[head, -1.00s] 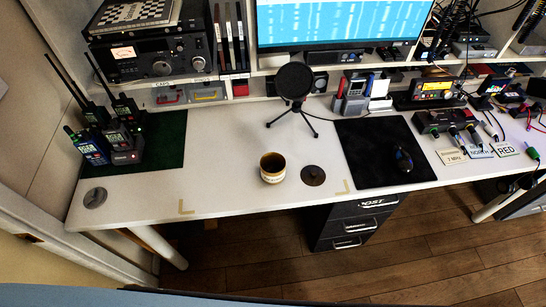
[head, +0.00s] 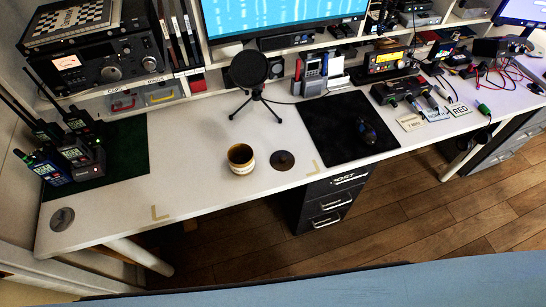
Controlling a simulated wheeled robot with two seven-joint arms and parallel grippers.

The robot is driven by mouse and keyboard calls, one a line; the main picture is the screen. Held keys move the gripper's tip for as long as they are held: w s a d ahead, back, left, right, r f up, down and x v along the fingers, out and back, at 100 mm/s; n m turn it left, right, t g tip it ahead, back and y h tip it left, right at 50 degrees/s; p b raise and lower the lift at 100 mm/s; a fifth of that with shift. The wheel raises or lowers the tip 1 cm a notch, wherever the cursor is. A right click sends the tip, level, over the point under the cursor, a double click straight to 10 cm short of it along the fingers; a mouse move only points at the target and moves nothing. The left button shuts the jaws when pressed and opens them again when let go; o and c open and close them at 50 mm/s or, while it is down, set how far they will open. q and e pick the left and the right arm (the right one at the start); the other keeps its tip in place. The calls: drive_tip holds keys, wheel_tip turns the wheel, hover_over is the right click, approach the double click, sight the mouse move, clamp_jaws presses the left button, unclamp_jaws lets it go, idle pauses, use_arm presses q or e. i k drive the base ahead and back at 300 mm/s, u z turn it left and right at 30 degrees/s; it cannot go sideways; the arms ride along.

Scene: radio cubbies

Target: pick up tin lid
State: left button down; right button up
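A round, flat, dark brown disc with a small knob at its middle, which looks like the tin lid (head: 283,160), lies on the white desk (head: 205,185). A cream and brown tin or mug (head: 241,158), open at the top with a dark inside, stands upright just left of the lid, apart from it. Neither of my grippers shows in the head view.
A black tripod microphone (head: 249,72) stands behind the tin. A black mat (head: 325,125) with a computer mouse lies to the right, a green mat (head: 120,165) with several radios to the left. The desk's front edge is clear.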

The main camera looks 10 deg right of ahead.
sight(281, 160)
drive_tip(key=u, duration=2.3)
drive_tip(key=k, duration=0.9)
drive_tip(key=z, duration=1.4)
drive_tip(key=i, duration=0.5)
drive_tip(key=u, duration=0.05)
